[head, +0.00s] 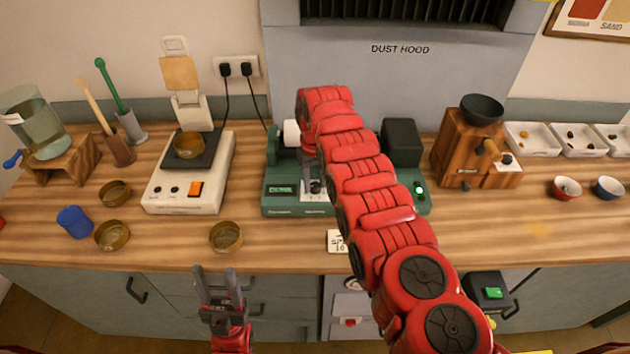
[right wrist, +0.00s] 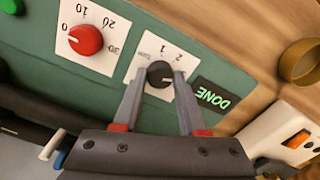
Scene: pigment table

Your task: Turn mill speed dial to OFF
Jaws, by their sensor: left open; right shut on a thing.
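The green mill (head: 275,200) stands at the back middle of the counter. In the right wrist view, its black speed dial (right wrist: 159,73) sits on a white plate with small markings, including 1 and 2. The dial's exact setting is too small to tell. My right gripper (right wrist: 155,76) is shut on the dial, one finger on each side. In the head view my right gripper (head: 314,187) is at the mill's front, and my red arm hides much of the mill. My left gripper (head: 221,270) is open and empty before the counter's front edge.
A red knob (right wrist: 86,40) with a 0–30 scale and a DONE display (right wrist: 210,96) flank the dial. A white scale (head: 190,200) stands left of the mill, with a brass dish (head: 226,237) in front. A wooden grinder (head: 465,150) stands to the right.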

